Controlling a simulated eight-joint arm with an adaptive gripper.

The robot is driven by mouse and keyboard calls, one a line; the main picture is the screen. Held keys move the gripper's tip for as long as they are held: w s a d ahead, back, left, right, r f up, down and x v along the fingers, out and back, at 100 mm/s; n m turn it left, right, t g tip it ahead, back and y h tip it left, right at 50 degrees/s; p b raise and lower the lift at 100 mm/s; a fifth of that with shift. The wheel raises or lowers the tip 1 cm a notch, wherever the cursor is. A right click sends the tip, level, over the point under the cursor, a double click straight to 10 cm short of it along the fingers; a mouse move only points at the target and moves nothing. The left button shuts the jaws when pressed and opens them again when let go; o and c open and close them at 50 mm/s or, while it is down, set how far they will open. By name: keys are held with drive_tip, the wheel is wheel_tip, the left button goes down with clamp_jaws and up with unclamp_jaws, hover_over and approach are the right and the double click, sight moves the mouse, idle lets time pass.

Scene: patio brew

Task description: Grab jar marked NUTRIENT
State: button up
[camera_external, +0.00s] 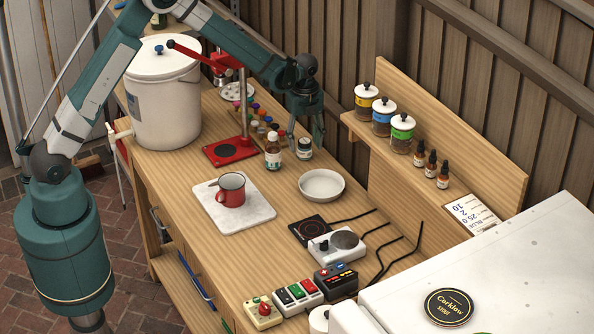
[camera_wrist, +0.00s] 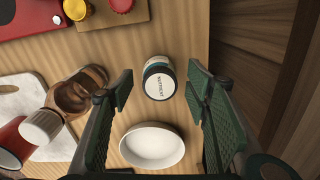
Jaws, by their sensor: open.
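The jar marked NUTRIENT (camera_wrist: 158,78) stands on the wooden bench, a small round jar with a white label and dark text. In the external view the jar (camera_external: 304,148) stands beside a brown bottle with a white cap (camera_external: 273,150). My gripper (camera_external: 306,136) is above the jar, fingers pointing down. In the wrist view my gripper (camera_wrist: 160,84) is open, with one green-padded finger on each side of the jar and clear gaps between. Nothing is held.
A white dish (camera_external: 321,185) lies close to the jar. The brown bottle (camera_wrist: 78,94) is left of my left finger in the wrist view. A red stand base (camera_external: 224,151), a red mug (camera_external: 231,190) on a white board and small coloured-cap bottles (camera_external: 262,122) are nearby.

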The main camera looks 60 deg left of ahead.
sight(305, 141)
drive_tip(key=c, duration=1.1)
drive_tip(key=shift+o, duration=0.2)
drive_tip(key=shift+r, duration=5.05)
